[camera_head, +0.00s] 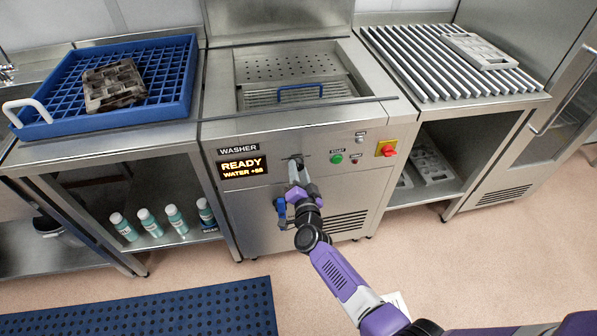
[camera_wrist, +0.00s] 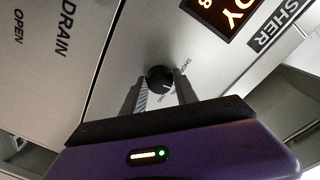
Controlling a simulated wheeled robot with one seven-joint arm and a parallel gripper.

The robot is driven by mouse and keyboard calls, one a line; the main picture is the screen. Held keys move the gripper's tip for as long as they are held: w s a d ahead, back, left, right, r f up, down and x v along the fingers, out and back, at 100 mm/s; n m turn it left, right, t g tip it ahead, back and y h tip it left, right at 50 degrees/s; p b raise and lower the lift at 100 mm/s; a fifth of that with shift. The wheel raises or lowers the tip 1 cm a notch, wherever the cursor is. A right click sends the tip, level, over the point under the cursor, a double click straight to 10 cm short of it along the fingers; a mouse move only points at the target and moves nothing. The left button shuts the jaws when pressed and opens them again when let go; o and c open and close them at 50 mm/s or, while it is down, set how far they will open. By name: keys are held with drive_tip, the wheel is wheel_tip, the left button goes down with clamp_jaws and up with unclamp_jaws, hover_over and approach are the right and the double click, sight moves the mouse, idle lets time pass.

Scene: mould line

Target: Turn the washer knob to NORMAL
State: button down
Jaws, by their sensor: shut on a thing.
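The washer (camera_head: 290,215) stands in the middle of the head view, a steel cabinet with a front control panel. Its display (camera_head: 243,167) reads READY and WATER +56. The round black knob (camera_wrist: 159,78) has a pale pointer mark and sits between my fingers in the wrist view. My gripper (camera_wrist: 160,92) is shut on the knob, one finger on each side. In the head view my gripper (camera_head: 297,172) reaches the panel just right of the display and mostly covers the knob. The small labels around the knob are partly hidden and too small to read clearly.
A green start button (camera_head: 336,158) and a red-and-yellow switch (camera_head: 386,148) are to the right. A blue drain handle (camera_head: 281,212) is close below my gripper. A blue rack (camera_head: 170,105) stands left, a slatted table (camera_head: 405,65) right.

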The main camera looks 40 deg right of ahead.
drive_tip(key=shift+m, duration=0.9)
drive_tip(key=c, duration=0.9)
unclamp_jaws()
drive_tip(key=shift+c, duration=0.2)
drive_tip(key=p+v, duration=0.1)
drive_tip(key=v, duration=0.7)
drive_tip(key=shift+p, duration=0.35)
